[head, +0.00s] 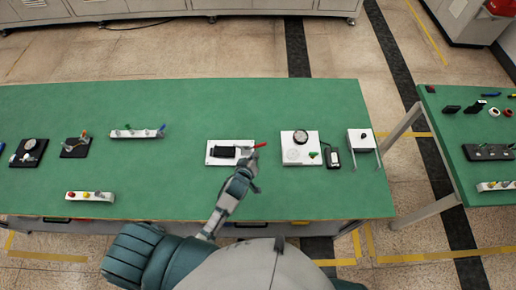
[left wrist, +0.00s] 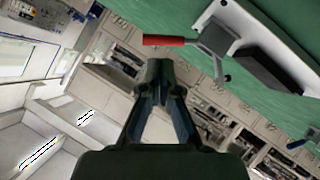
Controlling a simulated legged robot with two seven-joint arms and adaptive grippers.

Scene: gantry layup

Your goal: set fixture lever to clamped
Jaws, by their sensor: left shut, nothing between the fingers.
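The fixture (head: 215,161) is a white plate with a black block on the green table, in front of me in the head view. Its lever (head: 260,146) has a red handle that points right. In the left wrist view the red handle (left wrist: 168,40) sits on a grey arm beside the white fixture plate (left wrist: 265,28). My left gripper (head: 249,164) is at the plate's right end, close to the lever. In the left wrist view its fingers (left wrist: 155,66) are shut and empty, apparently just short of the red handle. I cannot tell whether they touch. My right gripper is not in view.
Right of the fixture stand a white panel with a dial (head: 301,161), a small black device (head: 332,158) and a white box (head: 360,142). A white strip with knobs (head: 137,133) lies to the left. Bare green table surrounds the fixture.

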